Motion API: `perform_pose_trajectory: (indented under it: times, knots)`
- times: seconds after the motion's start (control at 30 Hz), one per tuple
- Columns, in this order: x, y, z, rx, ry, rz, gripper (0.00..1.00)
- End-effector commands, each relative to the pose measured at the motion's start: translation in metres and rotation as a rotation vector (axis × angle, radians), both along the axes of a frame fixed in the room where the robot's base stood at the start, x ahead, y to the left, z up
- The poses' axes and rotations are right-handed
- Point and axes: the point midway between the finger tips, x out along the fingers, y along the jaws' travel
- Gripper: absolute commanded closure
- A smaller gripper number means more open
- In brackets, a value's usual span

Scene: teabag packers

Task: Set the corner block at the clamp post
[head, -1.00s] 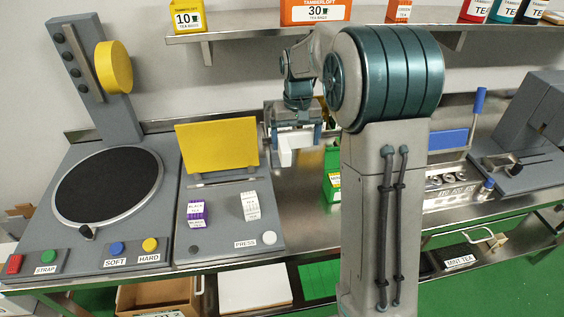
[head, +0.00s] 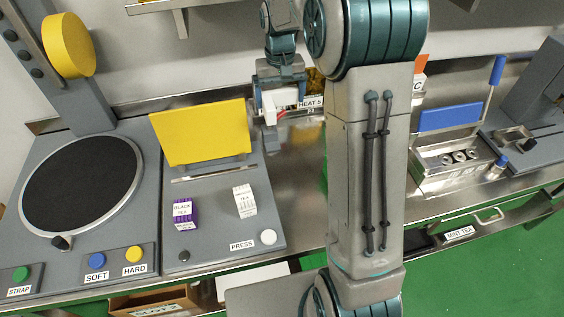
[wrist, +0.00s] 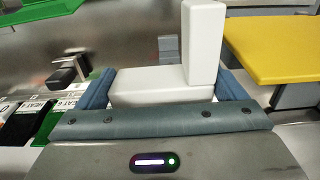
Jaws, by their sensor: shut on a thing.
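The white L-shaped corner block (head: 269,107) is in my gripper (head: 281,104), just right of the yellow plate's upper right edge in the head view. In the wrist view my gripper (wrist: 166,92) is shut on the block's long, flat arm, with a blue-grey finger at each end. The block's other arm (wrist: 203,42) stands up at the right. A small grey stepped piece (wrist: 168,49) shows behind the block, apart from it in the picture. I cannot tell whether it is the clamp post. A grey upright piece (head: 271,140) shows below the block in the head view.
The round black strapping plate (head: 82,183) is at the left. My arm column hides the middle of the steel bench.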

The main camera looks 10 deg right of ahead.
Motion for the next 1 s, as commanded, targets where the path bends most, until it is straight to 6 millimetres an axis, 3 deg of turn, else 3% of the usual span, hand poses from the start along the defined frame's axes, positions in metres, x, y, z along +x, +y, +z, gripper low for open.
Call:
perform_pose_trajectory:
  times: [0.47,0.77,1.0]
  knots:
    - [0.0,-0.002,-0.069,0.0,0.0,-0.004,0.38]
    - [0.0,-0.002,-0.092,0.0,0.003,-0.004,0.38]
    - [0.0,-0.001,-0.133,0.0,0.003,-0.003,0.38]
